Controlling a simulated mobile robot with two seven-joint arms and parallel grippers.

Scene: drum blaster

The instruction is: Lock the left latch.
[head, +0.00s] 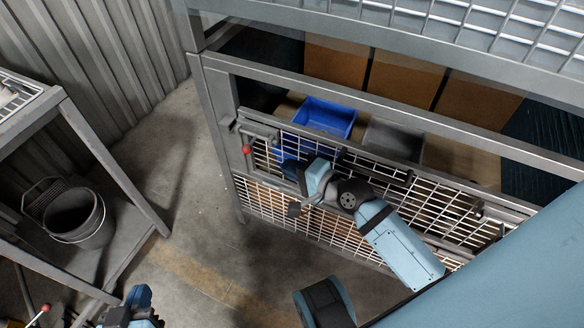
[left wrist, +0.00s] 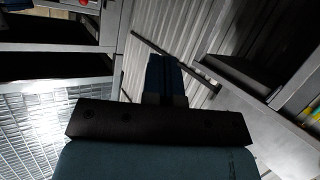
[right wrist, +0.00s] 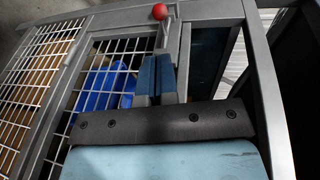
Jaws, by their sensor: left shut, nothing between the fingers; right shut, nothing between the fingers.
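The latch is a grey metal bar with a red ball knob (head: 247,149) at the upper left corner of the mesh gate (head: 333,218). In the right wrist view the knob (right wrist: 159,11) stands just beyond my fingertips, on the bar (right wrist: 174,32). My right gripper (head: 293,170) is in front of the gate, to the right of the knob and apart from it. Its blue fingers (right wrist: 156,62) are shut and empty. My left gripper (head: 138,294) is low at the bottom left, far from the latch. Its fingers (left wrist: 163,62) are shut and empty.
Behind the gate are a blue bin (head: 325,117) and a grey bin (head: 394,138). A steel frame post (head: 221,135) stands left of the latch. The concrete floor (head: 185,205) between is clear.

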